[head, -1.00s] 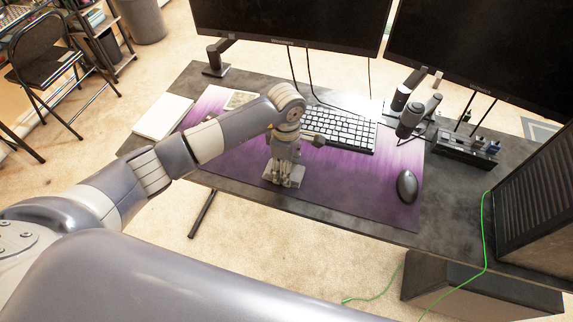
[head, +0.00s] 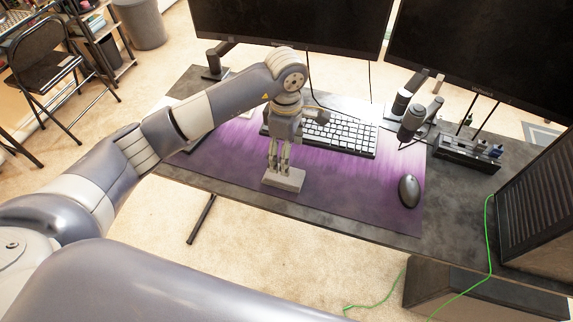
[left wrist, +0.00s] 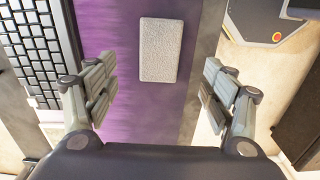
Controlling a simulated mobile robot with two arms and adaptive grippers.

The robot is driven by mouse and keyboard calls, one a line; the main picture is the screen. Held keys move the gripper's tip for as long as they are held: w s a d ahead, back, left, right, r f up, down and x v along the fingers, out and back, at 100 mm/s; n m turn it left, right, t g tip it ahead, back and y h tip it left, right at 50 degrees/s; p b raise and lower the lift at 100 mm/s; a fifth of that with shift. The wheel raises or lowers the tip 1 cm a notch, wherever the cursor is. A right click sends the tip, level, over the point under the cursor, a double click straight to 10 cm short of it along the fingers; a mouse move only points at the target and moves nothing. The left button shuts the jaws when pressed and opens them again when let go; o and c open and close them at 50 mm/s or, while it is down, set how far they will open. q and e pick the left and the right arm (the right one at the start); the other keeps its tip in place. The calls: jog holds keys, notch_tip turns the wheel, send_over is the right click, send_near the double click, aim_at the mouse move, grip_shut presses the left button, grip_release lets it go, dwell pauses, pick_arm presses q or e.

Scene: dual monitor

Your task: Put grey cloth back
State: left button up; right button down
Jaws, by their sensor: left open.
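The grey cloth (head: 285,181) is a small, flat, light-grey rectangle. It lies on the purple desk mat (head: 345,190) near the mat's front edge. In the left wrist view the cloth (left wrist: 160,50) lies flat and whole, ahead of the fingers. My left gripper (head: 280,163) points down just above the cloth in the head view. Its two fingers (left wrist: 160,88) are spread apart in the left wrist view with nothing between them. My right gripper is in no view.
A keyboard (head: 343,135) lies behind the gripper, and a black mouse (head: 408,190) lies to the right on the mat. Two monitors (head: 290,22) stand at the back. A black stand with small items (head: 468,150) is at the right. The mat between cloth and mouse is clear.

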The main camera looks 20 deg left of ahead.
pick_arm(q)
notch_tip(320, 180, up, 4)
jog(key=shift+f, duration=0.2)
dwell(0.4)
